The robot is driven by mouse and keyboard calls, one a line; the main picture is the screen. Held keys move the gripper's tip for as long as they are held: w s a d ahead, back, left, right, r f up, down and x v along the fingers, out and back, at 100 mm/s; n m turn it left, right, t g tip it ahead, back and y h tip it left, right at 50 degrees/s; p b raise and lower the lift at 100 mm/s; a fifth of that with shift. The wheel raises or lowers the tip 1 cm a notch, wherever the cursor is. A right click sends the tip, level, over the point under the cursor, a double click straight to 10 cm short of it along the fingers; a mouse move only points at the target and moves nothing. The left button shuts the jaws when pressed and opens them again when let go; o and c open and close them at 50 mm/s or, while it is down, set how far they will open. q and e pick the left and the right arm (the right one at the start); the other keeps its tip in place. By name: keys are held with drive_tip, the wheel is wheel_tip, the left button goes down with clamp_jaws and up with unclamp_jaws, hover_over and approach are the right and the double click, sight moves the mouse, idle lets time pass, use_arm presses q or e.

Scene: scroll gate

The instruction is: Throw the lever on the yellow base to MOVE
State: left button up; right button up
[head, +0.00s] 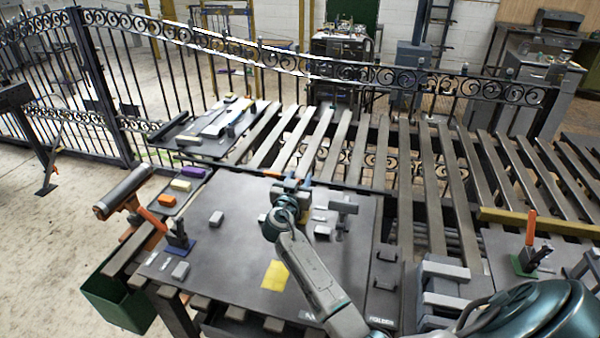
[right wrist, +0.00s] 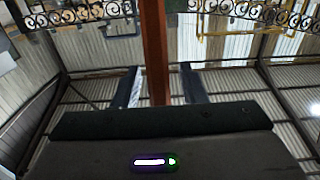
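My right gripper (head: 290,184) is over the far middle of the grey table plate. Orange-red parts (head: 305,183) show beside its fingers. In the right wrist view an upright orange-red bar (right wrist: 154,50) stands between the two dark fingers of my right gripper (right wrist: 160,88). A gap shows on the bar's right side, so the fingers look open around it. The base under this bar is hidden, and I cannot read a MOVE mark. My left gripper is not in view.
A lever on a blue base (head: 179,245) stands at the plate's left edge. A red lever on a green base (head: 530,250) stands at the right. Grey blocks (head: 342,208) lie near my gripper. A slatted conveyor (head: 420,180) and scrollwork fence (head: 300,65) lie beyond.

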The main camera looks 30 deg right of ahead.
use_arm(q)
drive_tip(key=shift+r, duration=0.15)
use_arm(e)
drive_tip(key=shift+w+d+r, duration=0.1)
drive_tip(key=shift+w+d, duration=0.15)
drive_tip(key=shift+d, duration=0.05)
clamp_jaws()
drive_tip(key=shift+w, duration=0.1)
